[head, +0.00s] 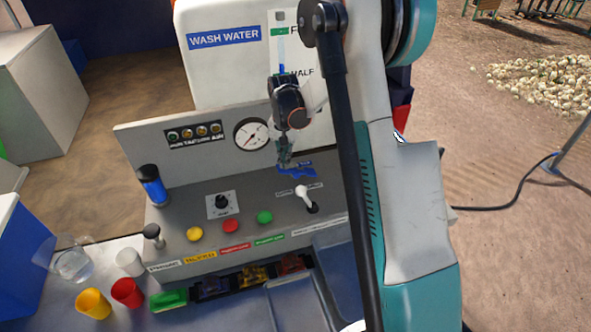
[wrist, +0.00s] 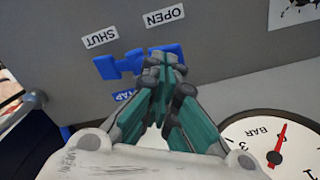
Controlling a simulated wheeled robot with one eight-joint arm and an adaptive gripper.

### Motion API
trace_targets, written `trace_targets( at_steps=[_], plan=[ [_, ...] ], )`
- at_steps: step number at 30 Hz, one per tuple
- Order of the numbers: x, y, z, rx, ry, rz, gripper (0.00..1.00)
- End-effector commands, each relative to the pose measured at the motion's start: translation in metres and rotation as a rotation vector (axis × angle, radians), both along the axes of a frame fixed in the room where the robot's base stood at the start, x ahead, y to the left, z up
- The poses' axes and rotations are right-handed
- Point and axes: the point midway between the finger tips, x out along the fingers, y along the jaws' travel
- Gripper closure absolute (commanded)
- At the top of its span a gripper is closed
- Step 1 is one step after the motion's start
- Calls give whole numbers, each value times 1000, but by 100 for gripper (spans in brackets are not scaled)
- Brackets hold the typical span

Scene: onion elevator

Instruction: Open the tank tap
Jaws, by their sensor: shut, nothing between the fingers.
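My gripper (head: 284,163) is at the handle in the head view. In the wrist view its closed fingertips (wrist: 168,72) overlap the right wing, nearer the OPEN label side, and hide part of it. The fingers hold nothing. I cannot tell whether they touch the handle.
A round pressure gauge (head: 251,134) is left of the tap. The white wash water tank (head: 222,75) stands behind. Cups stand at the lower left. My arm covers the right side.

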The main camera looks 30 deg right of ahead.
Motion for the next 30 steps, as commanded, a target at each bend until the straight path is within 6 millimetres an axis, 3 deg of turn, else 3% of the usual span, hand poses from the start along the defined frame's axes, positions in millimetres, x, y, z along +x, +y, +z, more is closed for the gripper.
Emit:
trace_targets(
  at_steps=[30],
  plan=[
    [0,0,-8,0,0,0,100]
  ],
)
